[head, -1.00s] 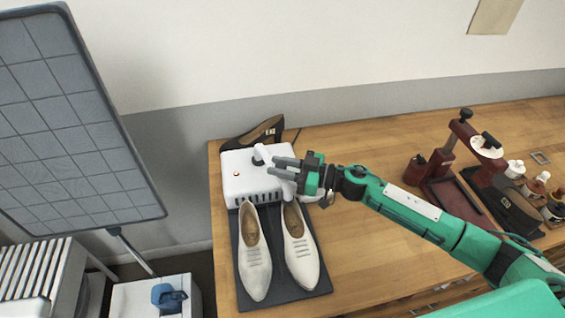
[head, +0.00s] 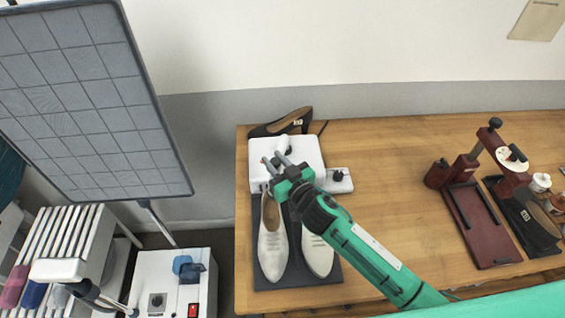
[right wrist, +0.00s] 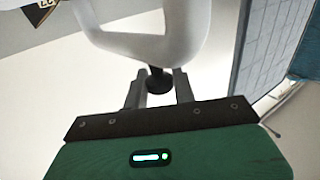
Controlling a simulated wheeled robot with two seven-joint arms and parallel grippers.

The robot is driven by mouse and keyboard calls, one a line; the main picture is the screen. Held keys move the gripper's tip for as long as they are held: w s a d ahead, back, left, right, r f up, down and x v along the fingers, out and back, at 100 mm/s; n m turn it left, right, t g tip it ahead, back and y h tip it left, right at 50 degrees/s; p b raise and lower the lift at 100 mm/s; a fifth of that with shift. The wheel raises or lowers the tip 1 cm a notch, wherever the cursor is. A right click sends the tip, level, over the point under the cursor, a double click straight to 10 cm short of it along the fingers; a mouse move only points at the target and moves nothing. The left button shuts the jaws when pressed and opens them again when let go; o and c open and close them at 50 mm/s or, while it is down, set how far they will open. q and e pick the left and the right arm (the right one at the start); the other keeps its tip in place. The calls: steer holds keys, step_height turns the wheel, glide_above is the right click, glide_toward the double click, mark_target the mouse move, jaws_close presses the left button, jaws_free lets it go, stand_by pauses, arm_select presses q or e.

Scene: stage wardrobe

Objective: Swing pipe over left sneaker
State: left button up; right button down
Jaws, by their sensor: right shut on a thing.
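The white dryer box (head: 312,150) stands at the back left of the wooden table. A white pipe (head: 284,143) rises at its top, partly hidden by my right gripper (head: 273,159). In the right wrist view the pipe (right wrist: 150,45) is a large white curve, with a black knob (right wrist: 159,80) between the fingers. My right gripper is shut on this knob. The left white shoe (head: 272,252) lies on a dark mat (head: 262,284) in front of the box. The right shoe (head: 317,255) is beside it, its heel hidden by my arm. My left gripper is out of view.
A black shoe (head: 281,122) lies behind the box. A dark red press (head: 490,225) stands at the right, with small bottles beside it. A gridded panel (head: 95,110) and white machine (head: 170,285) stand left of the table. The middle of the table is clear.

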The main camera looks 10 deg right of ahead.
steer(key=shift+w+a+m+t+h, duration=0.1)
steer(key=shift+a+m+t+h, duration=0.2)
steer(key=shift+a+m+h, duration=0.25)
steer(key=shift+d+r, duration=0.1)
steer(key=shift+r, duration=0.05)
steer(key=c, duration=1.4)
jaws_free()
steer(key=shift+o, duration=1)
steer(key=shift+w, duration=0.1)
steer(key=b+v, duration=0.5)
steer(key=v, duration=0.8)
steer(key=shift+s, duration=0.4)
steer(key=shift+d, duration=0.1)
